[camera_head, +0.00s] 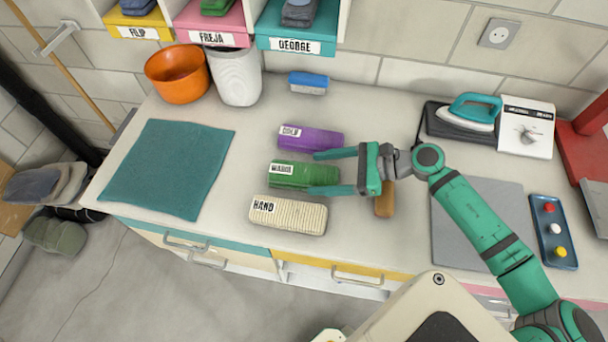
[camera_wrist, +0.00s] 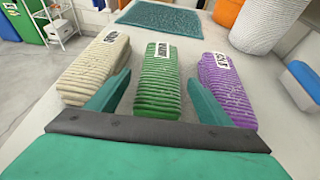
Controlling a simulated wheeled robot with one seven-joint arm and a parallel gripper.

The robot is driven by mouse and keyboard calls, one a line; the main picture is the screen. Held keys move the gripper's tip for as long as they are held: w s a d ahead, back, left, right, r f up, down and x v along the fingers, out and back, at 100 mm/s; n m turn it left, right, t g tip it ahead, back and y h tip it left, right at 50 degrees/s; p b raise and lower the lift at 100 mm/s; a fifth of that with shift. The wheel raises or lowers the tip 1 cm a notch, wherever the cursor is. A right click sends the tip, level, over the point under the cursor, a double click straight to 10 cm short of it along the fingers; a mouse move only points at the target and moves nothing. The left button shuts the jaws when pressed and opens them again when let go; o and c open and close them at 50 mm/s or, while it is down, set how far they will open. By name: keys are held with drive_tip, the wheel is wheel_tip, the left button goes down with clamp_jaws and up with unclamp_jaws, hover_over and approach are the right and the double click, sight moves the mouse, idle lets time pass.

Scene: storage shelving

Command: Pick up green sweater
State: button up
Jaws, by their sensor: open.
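The green sweater (camera_head: 290,175) is a folded, ribbed bundle with a white "WARM" style label, lying on the counter between two other bundles. My gripper (camera_head: 331,172) is open at its right end, with one finger on the purple side and one on the cream side. In the wrist view the green sweater (camera_wrist: 158,85) lies centred ahead, between the open fingers of my gripper (camera_wrist: 158,100). The fingers reach along its near end; whether they touch it I cannot tell.
A purple bundle (camera_head: 310,137) lies behind and a cream bundle (camera_head: 289,214) in front, both close to the fingers. A teal mat (camera_head: 168,168) lies left. An orange pot (camera_head: 178,74), white basket (camera_head: 235,76) and blue brush (camera_head: 308,83) stand behind. An iron (camera_head: 470,112) is at right.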

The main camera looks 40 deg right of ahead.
sight(312, 173)
drive_tip(key=shift+x, duration=2.65)
drive_tip(key=c, duration=1.2)
drive_tip(key=shift+r, duration=0.1)
drive_tip(key=shift+c, duration=0.5)
drive_tip(key=shift+r, duration=0.1)
